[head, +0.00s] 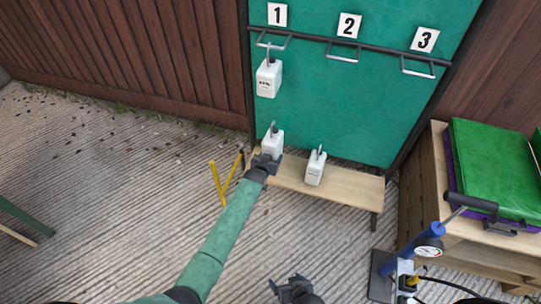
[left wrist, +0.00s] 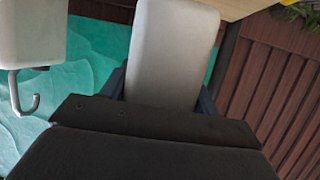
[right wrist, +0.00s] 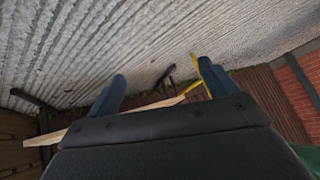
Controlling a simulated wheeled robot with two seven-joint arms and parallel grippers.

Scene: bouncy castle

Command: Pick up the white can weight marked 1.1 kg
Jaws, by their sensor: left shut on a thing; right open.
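A white can weight (head: 273,142) with a hook on top is at the left end of the low wooden bench. My left gripper (head: 266,162) is shut on it. In the left wrist view this can (left wrist: 172,50) sits between the fingers, its marking not visible. A second white can (head: 315,167) stands upright on the bench to the right; its marking is too small to read. A third white can (head: 268,78) hangs under number 1, its dark marking unclear. My right gripper (head: 294,290) is open and empty, low over the ground; its spread fingers show in the right wrist view (right wrist: 163,85).
The green board carries a dark bar with wire hangers under signs 1, 2 (head: 349,25) and 3 (head: 424,39); hangers 2 and 3 are empty. The wooden bench (head: 345,187) stands below. A blue pump (head: 410,252) and a shelf with folded green fabric (head: 490,165) are at right.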

